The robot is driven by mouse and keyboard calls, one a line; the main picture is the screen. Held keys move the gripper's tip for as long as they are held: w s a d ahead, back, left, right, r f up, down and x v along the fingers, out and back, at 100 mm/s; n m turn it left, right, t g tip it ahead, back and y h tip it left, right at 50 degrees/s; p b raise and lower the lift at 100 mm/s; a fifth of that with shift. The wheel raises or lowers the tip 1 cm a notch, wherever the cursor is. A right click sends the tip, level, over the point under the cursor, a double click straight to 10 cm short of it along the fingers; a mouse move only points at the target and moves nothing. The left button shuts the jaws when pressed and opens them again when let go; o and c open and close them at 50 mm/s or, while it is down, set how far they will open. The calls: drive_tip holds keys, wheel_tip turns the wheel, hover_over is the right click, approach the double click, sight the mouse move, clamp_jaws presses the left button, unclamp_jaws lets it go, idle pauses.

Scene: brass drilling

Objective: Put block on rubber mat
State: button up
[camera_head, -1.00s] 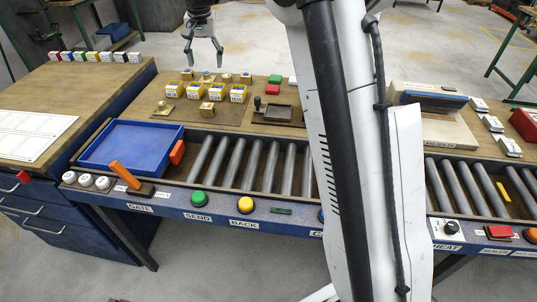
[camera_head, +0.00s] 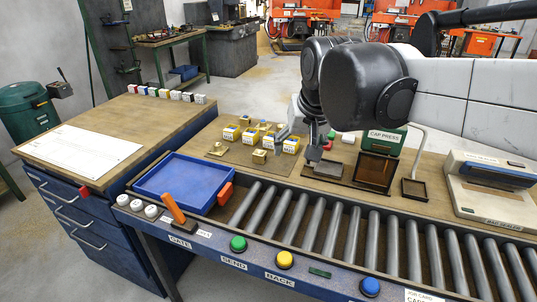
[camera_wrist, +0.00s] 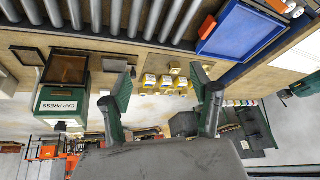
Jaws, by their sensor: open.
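Small brass blocks stand on the wooden bench, one in front of the labelled yellow bins (camera_head: 259,156) and one farther left (camera_head: 218,149). They appear to stand on a thin flat brownish sheet (camera_head: 238,159); I cannot tell whether it is the rubber mat. More brass pieces sit behind the bins, partly hidden. The yellow bins also show in the wrist view (camera_wrist: 166,83), beyond my fingers. My gripper (camera_wrist: 163,92) is open with nothing between its fingers. In the head view it hangs right of the bins, its fingers partly hidden by my wrist.
A blue tray (camera_head: 165,181) and a roller conveyor (camera_head: 300,222) run along the front. A dark fixture plate (camera_head: 332,169), the green cap press (camera_head: 383,138) and a beige machine (camera_head: 490,190) stand to the right. A paper sheet (camera_head: 75,152) lies on the left bench.

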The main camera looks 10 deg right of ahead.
drive_tip(key=s+f+n+t, duration=0.1)
drive_tip(key=s+f, duration=0.7)
drive_tip(key=s, duration=0.5)
drive_tip(key=shift+s+n+t, duration=0.25)
drive_tip(key=shift+n+t, duration=0.15)
idle(0.4)
